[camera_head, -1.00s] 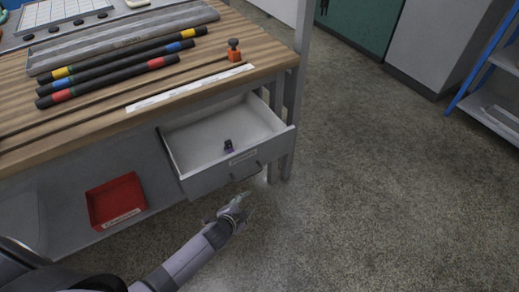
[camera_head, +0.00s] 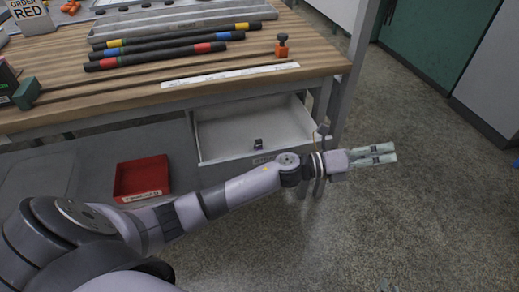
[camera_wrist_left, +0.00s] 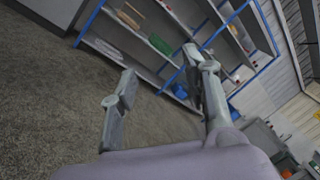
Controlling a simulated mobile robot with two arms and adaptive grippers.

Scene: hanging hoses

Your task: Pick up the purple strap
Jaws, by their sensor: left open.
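A small dark item with a purple tint (camera_head: 258,145), likely the purple strap, lies in the open drawer (camera_head: 225,138) under the workbench. It is too small to make out in detail. My left arm reaches across in front of the drawer. My left gripper (camera_head: 376,155) is open and empty, past the right end of the drawer and over the floor, pointing right. In the left wrist view the open fingers (camera_wrist_left: 158,72) have nothing between them. Only a sliver of what seems to be my right gripper (camera_head: 388,286) shows at the bottom edge.
The wooden workbench (camera_head: 60,115) carries striped black hoses (camera_head: 155,56), a white ruler strip (camera_head: 230,75) and an orange stamp-like item (camera_head: 281,46). A red bin (camera_head: 142,178) sits on the lower shelf. Blue-framed shelves (camera_wrist_left: 150,45) stand farther off. Floor to the right is clear.

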